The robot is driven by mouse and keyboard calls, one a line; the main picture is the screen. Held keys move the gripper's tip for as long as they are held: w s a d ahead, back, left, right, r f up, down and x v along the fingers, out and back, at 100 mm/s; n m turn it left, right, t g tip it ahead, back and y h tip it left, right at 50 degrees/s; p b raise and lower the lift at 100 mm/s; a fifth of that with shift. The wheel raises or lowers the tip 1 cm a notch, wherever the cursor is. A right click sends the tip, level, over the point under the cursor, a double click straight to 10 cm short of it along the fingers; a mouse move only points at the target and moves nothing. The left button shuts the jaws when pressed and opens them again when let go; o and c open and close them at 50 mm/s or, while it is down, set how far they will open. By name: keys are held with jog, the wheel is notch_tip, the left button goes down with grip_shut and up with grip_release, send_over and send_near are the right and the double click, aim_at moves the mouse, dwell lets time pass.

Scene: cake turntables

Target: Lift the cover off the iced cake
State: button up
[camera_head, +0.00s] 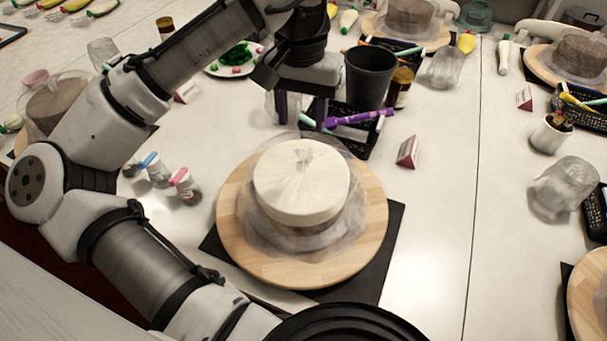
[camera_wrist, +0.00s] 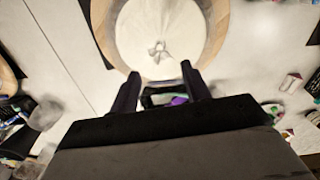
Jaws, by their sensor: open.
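The cake stands on a round wooden turntable (camera_head: 235,235) near the middle of the table. A whitish cover (camera_head: 300,180) with creases running to a small gathered tuft lies over its top. The tuft shows in the wrist view, where the cover (camera_wrist: 160,25) is at the top centre. Crumpled clear film spreads around the cake's base, and the cake's icing is hard to make out. My gripper (camera_head: 302,110) is open and empty, beyond the cake on its far side. In the wrist view the gripper's two dark fingertips (camera_wrist: 158,74) are apart, just below the tuft in the picture.
A black caddy (camera_head: 350,143) with a purple tool and a dark cup (camera_head: 369,76) stand behind the cake, close to my gripper. Small jars (camera_head: 186,187) stand left; a small card (camera_head: 407,151) stands right.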

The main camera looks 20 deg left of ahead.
aim_at(302, 157)
notch_tip(302, 157, down, 9)
jog(key=shift+w+f+p, duration=0.1)
jog(key=shift+f+p, duration=0.1)
jog(key=shift+p, duration=0.5)
grip_shut()
